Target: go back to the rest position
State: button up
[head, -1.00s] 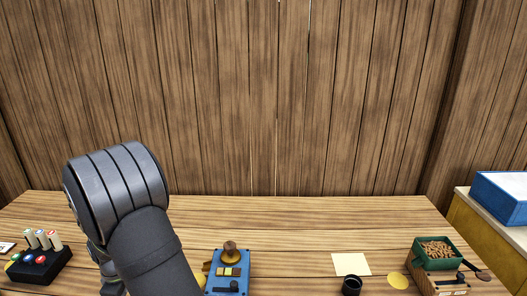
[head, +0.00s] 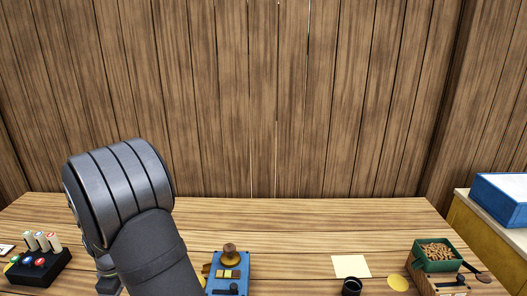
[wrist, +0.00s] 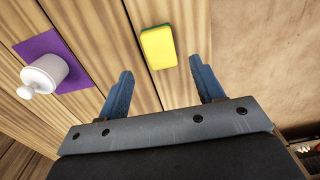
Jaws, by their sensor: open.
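My gripper (wrist: 163,90) shows in the wrist view with its two blue fingers spread apart. It is open, with nothing between the fingers. It is above the wooden table, and a yellow and green sponge (wrist: 158,46) lies on the wood beyond the fingertips, apart from them. In the head view my arm stands at the left of centre over the table (head: 300,215), and the gripper itself does not show there.
The head view shows a black button box (head: 38,267), a blue device (head: 228,275), a pale square (head: 350,266), a black cup (head: 351,287) and a green box (head: 433,262).

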notch_tip(320, 180, up, 6)
notch_tip(320, 180, down, 12)
jog(key=shift+f, duration=0.15)
notch_tip(320, 180, up, 4)
jog(key=shift+f, duration=0.1)
jog(key=w+d+r, duration=0.3)
jog(key=d+r, duration=0.4)
jog(key=d, duration=0.4)
jog(key=w+f, duration=0.1)
jog(key=f, duration=0.2)
jog(key=w+f, duration=0.2)
jog(key=f, duration=0.1)
jog(key=w+d+f, duration=0.1)
jog(key=w+f, duration=0.1)
jog(key=f, duration=0.1)
jog(key=shift+w+d+f, duration=0.1)
jog(key=shift+w, duration=0.15)
